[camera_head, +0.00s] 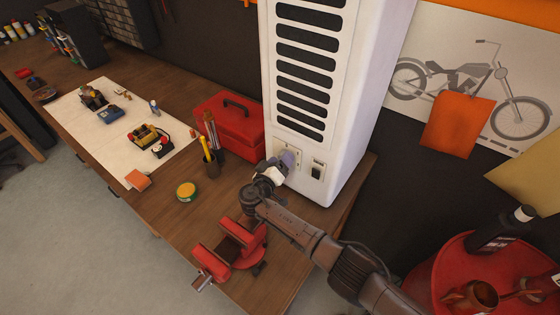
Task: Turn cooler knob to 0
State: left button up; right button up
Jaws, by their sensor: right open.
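The cooler (349,70) is a tall white unit with dark slotted vents, standing upright on the wooden bench. Low on its front is a small control panel (296,153). A bluish-grey shape at that panel overlaps my gripper, and I cannot tell whether it is the knob or a fingertip. The knob's setting cannot be read. A dark switch (317,170) sits to the right of the panel. My right gripper (280,164) is open, right in front of the panel; contact with the knob cannot be told. My left gripper is not in view.
A red vise (230,250) stands on the bench below my right wrist. A red toolbox (235,125) and a dark pen cup (212,163) stand left of the cooler. A yellow-green tin (187,190) lies further left. A red round table (455,262) is at lower right.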

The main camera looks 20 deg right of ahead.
jog(key=shift+c, duration=0.5)
jog(key=c, duration=0.8)
